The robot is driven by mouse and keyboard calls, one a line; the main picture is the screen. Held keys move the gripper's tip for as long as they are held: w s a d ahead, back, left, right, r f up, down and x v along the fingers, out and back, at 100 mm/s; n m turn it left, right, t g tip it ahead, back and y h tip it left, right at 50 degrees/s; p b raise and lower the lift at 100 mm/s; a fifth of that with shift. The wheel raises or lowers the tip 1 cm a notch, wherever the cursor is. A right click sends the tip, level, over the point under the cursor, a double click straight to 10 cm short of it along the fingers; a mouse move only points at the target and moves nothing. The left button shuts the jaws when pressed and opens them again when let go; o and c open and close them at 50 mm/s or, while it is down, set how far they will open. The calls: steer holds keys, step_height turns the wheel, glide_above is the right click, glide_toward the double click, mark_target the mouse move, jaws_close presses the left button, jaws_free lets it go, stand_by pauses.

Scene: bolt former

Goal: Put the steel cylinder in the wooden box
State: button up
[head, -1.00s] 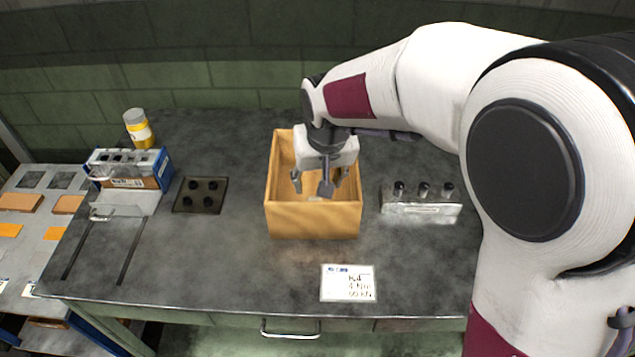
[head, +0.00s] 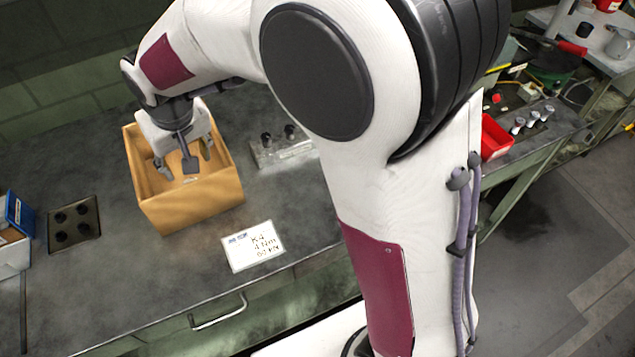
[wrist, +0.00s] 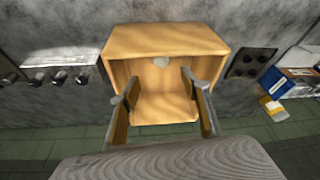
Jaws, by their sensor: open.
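The wooden box (head: 196,208) stands open-topped on the dark bench. It also fills the middle of the wrist view (wrist: 165,40). My gripper (head: 187,165) points down into the box with its fingers spread apart, nothing between them; they also show in the wrist view (wrist: 152,88). A small pale grey piece (wrist: 161,62) shows inside the box near one wall, apart from the fingers. It may be the steel cylinder, but it is too small to be sure. I see no other clear steel cylinder.
A metal block with dark pegs (head: 284,150) stands right of the box. A white card (head: 253,246) lies in front. A dark plate with black knobs (head: 74,223) and a blue bin (head: 18,212) are at left. A red bin (head: 495,138) is farther right.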

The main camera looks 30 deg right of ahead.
steer(key=s+d+r+m+t, duration=0.1)
steer(key=s+d+r, duration=0.8)
steer(key=s+d, duration=0.2)
steer(key=s+d+m+t+h, duration=0.1)
steer(key=s+d, duration=0.6)
steer(key=s, duration=0.6)
steer(key=shift+s+r+m, duration=0.15)
steer(key=shift+s+m, duration=0.15)
steer(key=shift+s, duration=0.05)
steer(key=shift+d, duration=0.1)
stand_by(0.5)
